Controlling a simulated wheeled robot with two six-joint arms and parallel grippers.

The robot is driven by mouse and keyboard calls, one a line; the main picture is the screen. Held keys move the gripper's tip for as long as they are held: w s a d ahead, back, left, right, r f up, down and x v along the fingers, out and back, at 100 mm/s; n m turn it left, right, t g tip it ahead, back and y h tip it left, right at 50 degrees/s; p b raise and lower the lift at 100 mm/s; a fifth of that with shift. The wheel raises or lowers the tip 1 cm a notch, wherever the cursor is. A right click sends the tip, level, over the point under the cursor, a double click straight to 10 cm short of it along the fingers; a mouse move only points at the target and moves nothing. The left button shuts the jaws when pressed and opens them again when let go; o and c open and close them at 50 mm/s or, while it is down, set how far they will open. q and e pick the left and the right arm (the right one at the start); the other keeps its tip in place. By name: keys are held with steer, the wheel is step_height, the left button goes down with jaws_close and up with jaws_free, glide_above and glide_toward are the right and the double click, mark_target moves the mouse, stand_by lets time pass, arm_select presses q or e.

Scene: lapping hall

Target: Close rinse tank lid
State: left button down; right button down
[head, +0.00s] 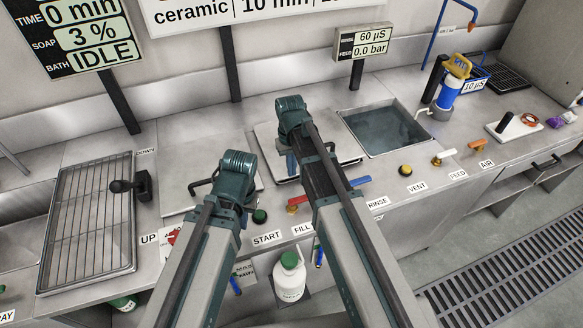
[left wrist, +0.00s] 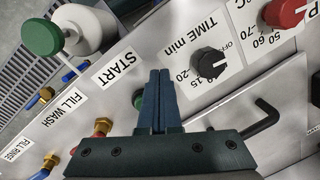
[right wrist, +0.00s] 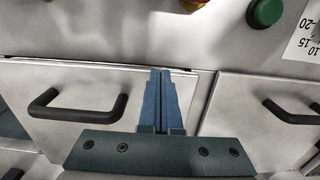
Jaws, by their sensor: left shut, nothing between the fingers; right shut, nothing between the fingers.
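The rinse tank (head: 400,133) stands open in the head view, with dark liquid inside. A flat grey lid panel (head: 266,138) lies just left of it, partly hidden behind my right arm. In the right wrist view this panel (right wrist: 100,80) has a black bar handle (right wrist: 75,105) to the left of my fingers. My right gripper (right wrist: 160,75) is shut and empty above the panel, near its edge and apart from the handle. My left gripper (left wrist: 158,75) is shut and empty above the front control strip; my arm hides its fingers in the head view.
Another lid (head: 180,165) with a black handle (left wrist: 250,120) lies left of the panel. A wire rack (head: 88,215) is further left. Along the front are a green button (head: 260,216), a red valve (head: 297,203) and a blue valve (head: 360,181). A blue-white filter (head: 450,90) stands behind right.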

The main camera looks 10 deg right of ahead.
stand_by(0.3)
